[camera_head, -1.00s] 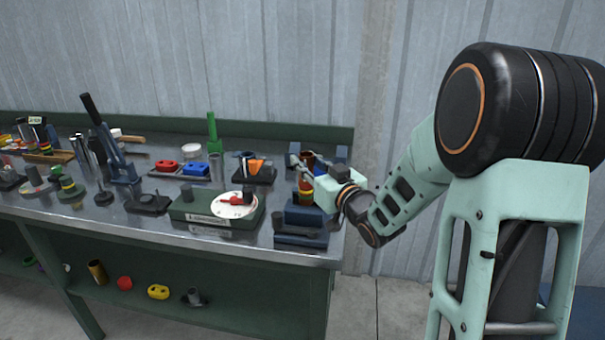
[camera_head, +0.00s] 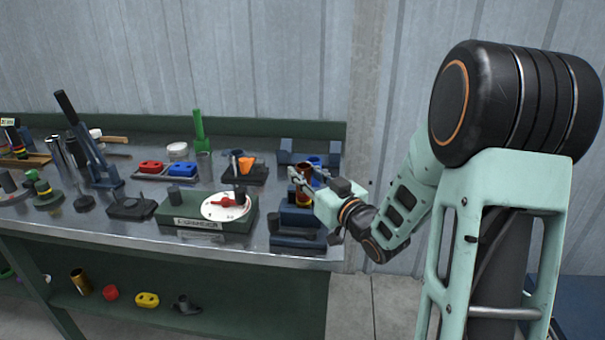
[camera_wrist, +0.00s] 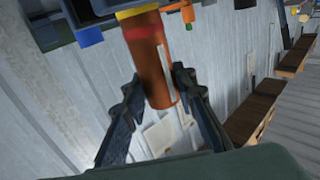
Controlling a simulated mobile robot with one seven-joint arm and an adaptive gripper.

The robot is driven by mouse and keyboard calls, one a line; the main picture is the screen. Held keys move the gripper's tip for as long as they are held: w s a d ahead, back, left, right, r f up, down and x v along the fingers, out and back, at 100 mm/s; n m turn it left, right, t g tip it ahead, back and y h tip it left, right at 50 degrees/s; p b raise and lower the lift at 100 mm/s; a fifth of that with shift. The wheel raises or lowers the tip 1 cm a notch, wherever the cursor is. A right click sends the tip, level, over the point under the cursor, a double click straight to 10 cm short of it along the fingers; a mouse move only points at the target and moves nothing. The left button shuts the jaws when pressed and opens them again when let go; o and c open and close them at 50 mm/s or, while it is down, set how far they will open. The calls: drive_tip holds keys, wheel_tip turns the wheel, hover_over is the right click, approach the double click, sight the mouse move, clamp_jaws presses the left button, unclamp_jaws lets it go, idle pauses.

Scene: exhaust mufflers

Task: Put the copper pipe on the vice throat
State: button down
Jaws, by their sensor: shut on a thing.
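The copper pipe (camera_wrist: 150,65) is an orange-brown cylinder with red and yellow bands, seen large in the wrist view. My gripper (camera_wrist: 156,88) has a dark finger on each side of it and is shut on it. In the head view my gripper (camera_head: 303,178) is at the right end of the bench, among the blue vice parts. The pipe shows there only as a small brown piece (camera_head: 304,171), partly hidden by the fingers. The blue vice (camera_head: 297,216) has a stepped body. I cannot tell whether the pipe touches it.
A green box with a white dial (camera_head: 226,206) stands left of the vice. A black stand with an orange piece (camera_head: 246,166) is behind it. Red and blue blocks (camera_head: 166,168) lie farther left. The bench's right edge is close to my gripper.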

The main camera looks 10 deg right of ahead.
drive_tip(key=shift+f, duration=0.15)
drive_tip(key=c, duration=1.6)
unclamp_jaws()
drive_tip(key=shift+r, duration=0.3)
drive_tip(key=shift+b+v, duration=3.05)
drive_tip(key=shift+v, duration=2.95)
drive_tip(key=shift+f, duration=0.1)
